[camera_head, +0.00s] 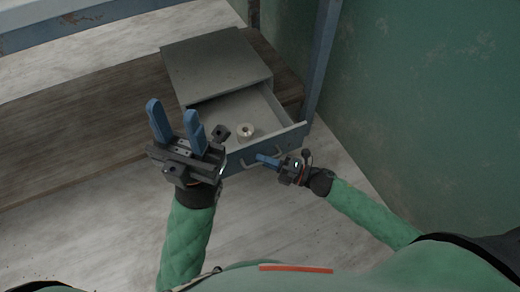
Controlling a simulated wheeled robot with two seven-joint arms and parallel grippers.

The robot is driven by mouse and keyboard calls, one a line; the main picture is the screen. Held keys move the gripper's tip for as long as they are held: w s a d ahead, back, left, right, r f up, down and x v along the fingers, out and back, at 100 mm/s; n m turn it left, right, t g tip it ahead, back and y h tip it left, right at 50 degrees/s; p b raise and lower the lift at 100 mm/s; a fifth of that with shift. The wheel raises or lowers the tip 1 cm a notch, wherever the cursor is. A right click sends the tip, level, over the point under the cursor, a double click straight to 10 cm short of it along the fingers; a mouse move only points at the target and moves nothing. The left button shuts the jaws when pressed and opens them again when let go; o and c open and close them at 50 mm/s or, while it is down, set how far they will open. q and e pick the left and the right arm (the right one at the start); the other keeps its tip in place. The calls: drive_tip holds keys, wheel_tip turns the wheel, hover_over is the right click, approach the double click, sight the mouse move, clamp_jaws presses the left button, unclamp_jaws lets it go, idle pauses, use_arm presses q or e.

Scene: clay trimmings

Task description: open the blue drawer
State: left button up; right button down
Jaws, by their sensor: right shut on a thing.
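The blue drawer (291,137) sticks out of a grey cabinet (215,62) and stands open, with its inside showing. A small pale ring-shaped thing (245,130) lies inside it. My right gripper (264,159) is at the drawer's front and is shut on the drawer's handle (245,163); the gripper's blue fingers hide part of the handle. My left gripper (177,122) is open and empty, with its two blue fingers apart. In the picture it overlaps the left end of the drawer front, and I cannot tell whether they touch.
The cabinet stands on a dark wooden board (80,125). A blue-grey post (322,60) rises close to the drawer's right side, with a green wall (430,100) beyond it. The pale floor (270,215) in front of the drawer looks clear.

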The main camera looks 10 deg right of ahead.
drive_tip(key=shift+s+d, duration=0.2)
drive_tip(key=shift+s, duration=0.15)
drive_tip(key=c, duration=1.5)
unclamp_jaws()
drive_tip(key=p+v, duration=0.1)
drive_tip(key=v, duration=0.6)
drive_tip(key=shift+d+p, duration=0.35)
drive_tip(key=shift+s+f, duration=0.1)
drive_tip(key=shift+s, duration=0.05)
